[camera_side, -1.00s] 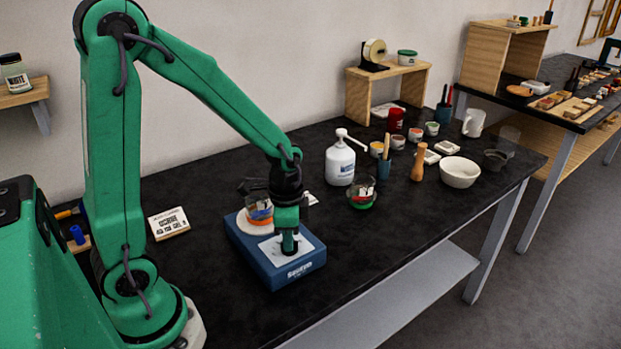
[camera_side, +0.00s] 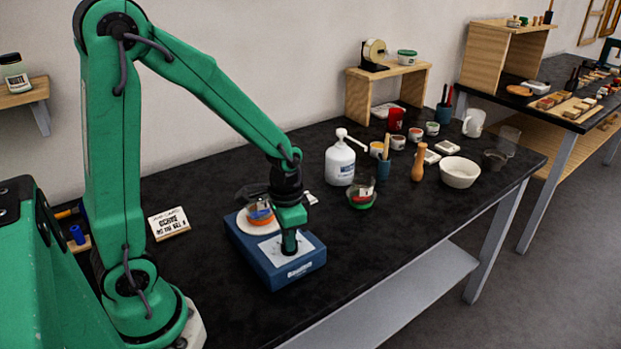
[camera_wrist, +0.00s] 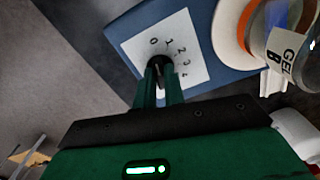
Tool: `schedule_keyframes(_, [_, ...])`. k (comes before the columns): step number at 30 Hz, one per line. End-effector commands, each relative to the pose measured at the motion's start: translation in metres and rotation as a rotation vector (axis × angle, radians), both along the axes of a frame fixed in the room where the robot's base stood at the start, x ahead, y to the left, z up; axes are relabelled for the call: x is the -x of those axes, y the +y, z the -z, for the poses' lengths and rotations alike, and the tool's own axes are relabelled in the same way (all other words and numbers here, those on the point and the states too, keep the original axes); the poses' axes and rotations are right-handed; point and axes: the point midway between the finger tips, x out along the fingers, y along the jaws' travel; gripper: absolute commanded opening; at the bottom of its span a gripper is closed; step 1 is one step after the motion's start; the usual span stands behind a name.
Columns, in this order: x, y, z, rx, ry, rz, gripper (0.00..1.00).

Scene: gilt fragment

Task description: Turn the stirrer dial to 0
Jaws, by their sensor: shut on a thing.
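The stirrer is a blue box (camera_side: 285,274) with a white scale panel on top; it also shows in the wrist view (camera_wrist: 120,20). The panel (camera_wrist: 195,70) carries the figures 0 to 4 in an arc, with 0 at the upper left. My gripper (camera_wrist: 159,74) points down over the panel and is shut on the dark dial (camera_wrist: 158,66), between the fingertips. The fingers hide much of the dial, and I cannot tell which figure its pointer meets. In the side view my gripper (camera_side: 290,243) covers the dial.
A white pump bottle (camera_side: 340,164) and a green-based jar (camera_side: 361,196) stand to the right. A card (camera_side: 169,224) lies left. The front table edge is clear.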

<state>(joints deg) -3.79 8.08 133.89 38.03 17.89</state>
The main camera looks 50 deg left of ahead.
Motion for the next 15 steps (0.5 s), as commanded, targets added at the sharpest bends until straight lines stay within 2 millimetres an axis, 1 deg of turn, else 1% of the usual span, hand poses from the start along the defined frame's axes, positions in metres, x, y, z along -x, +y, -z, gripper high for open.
schedule_keyframes(1, [0.0,-0.0001,-0.0009,0.0,0.0,-0.002,0.15])
schedule_keyframes(2, [0.0,-0.0001,-0.0009,0.0,0.0,-0.002,0.21])
schedule_keyframes(3, [0.0,0.0,-0.0009,0.0,0.0,-0.001,0.28])
schedule_keyframes(4, [-0.0001,0.0,-0.0008,0.0,0.0,-0.001,0.33])
schedule_keyframes(15, [-0.0002,0.0,-0.0018,0.0,0.0,0.0,0.33])
